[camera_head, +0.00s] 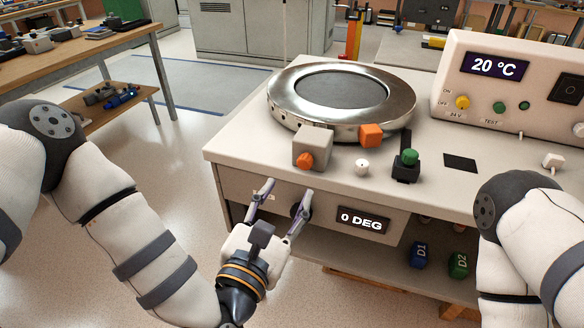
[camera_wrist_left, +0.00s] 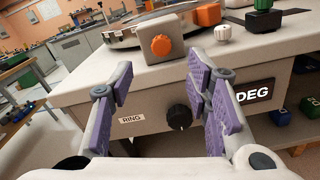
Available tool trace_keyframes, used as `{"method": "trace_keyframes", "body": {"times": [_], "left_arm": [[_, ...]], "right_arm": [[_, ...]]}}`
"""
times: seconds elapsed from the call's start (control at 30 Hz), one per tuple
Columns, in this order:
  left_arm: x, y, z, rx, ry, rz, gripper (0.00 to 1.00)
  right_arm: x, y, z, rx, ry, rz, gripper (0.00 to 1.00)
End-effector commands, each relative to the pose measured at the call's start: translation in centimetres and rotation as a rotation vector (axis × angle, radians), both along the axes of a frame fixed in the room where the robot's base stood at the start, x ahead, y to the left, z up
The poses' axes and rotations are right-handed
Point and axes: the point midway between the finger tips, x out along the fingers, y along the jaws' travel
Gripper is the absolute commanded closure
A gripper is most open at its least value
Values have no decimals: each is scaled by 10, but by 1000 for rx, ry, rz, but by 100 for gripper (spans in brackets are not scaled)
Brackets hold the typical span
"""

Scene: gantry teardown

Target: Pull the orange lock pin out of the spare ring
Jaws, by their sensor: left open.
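A shiny metal ring (camera_head: 290,118) with a dark disc in it lies on the pale bench top; part of it shows in the wrist view (camera_wrist_left: 120,39). At its front edge stands a grey block (camera_head: 318,141) with a rounded orange knob (camera_head: 305,160) on its front face, also in the wrist view (camera_wrist_left: 160,46). A second orange piece (camera_head: 370,134) sits at the ring's front right. I cannot tell which orange part is the lock pin. My left gripper (camera_head: 286,191) is open and empty before the bench's front panel, below the grey block. My right gripper is out of view.
A black dial (camera_wrist_left: 179,116) beside a RING label and a "0 DEG" display (camera_head: 362,220) are on the front panel. A white knob (camera_head: 362,167) and a green-topped switch (camera_head: 408,160) stand right of the block. A control box (camera_head: 480,85) stands behind.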

Motion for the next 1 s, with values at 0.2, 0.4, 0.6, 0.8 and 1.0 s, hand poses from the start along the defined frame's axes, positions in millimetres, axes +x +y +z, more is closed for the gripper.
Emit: {"method": "trace_keyframes", "body": {"times": [0.2, 0.4, 0.6, 0.8, 1.0], "left_arm": [[54, -18, 1, 5, -4, -2, 56], [82, -27, 0, 5, 0, -2, 56], [88, -29, -1, 6, 2, -3, 56], [87, -29, -1, 6, 3, -3, 74], [87, -29, -1, 7, 3, -3, 100]], "right_arm": [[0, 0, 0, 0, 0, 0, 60], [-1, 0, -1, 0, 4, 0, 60], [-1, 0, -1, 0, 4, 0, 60], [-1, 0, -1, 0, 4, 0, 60], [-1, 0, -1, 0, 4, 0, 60]]}}
